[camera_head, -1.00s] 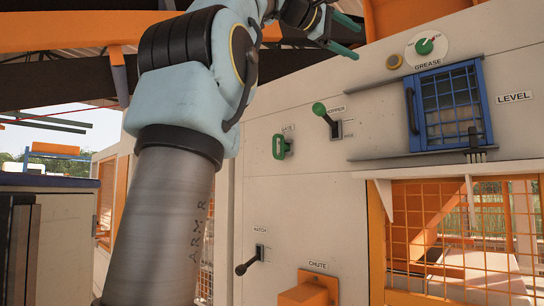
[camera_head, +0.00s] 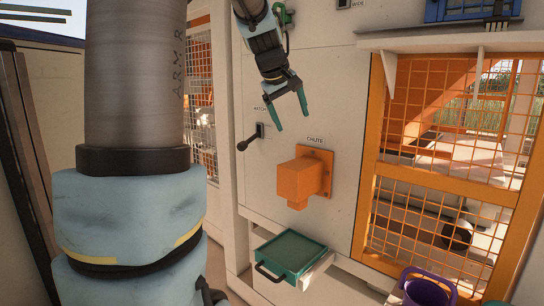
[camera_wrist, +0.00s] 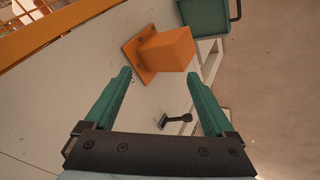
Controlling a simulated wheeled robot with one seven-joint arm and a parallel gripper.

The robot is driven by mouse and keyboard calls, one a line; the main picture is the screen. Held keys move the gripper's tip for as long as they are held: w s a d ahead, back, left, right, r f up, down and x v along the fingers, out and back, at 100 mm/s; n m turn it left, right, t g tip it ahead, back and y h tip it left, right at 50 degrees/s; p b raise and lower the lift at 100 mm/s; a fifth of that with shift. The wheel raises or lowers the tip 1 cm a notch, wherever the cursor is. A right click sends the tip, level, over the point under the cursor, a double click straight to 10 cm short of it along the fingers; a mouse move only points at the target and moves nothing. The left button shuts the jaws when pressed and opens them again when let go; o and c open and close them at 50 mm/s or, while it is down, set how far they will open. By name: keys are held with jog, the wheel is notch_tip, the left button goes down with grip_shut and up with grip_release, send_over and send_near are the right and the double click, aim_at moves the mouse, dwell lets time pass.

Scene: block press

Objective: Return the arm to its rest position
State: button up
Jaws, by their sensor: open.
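My gripper (camera_head: 290,109) hangs in front of the white panel in the head view, with its two green fingers spread and nothing between them. It points down and slightly right, above the orange chute (camera_head: 300,180) and right of the hatch lever (camera_head: 250,138). In the wrist view my gripper (camera_wrist: 160,82) is open too. The orange chute (camera_wrist: 168,50) shows beyond the fingertips, and the black lever (camera_wrist: 177,119) shows between the fingers. My arm fills the left of the head view.
A green tray (camera_head: 291,254) with a black handle sits on a ledge below the chute. A purple bucket (camera_head: 428,290) stands at the lower right. An orange mesh guard (camera_head: 445,178) covers the right side.

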jog(key=s+a+f+m+g+y, duration=0.1)
jog(key=s+a+f+m+g, duration=0.1)
jog(key=s+a+f, duration=0.4)
jog(key=s+a+f+m+g+y, duration=0.2)
jog(key=s+a+f, duration=0.3)
jog(key=s+f, duration=1)
notch_tip(320, 180, down, 4)
jog(key=shift+s+a+r+m+g+y, duration=0.1)
jog(key=shift+s+a+m+g+y, duration=0.25)
jog(key=shift+m, duration=0.25)
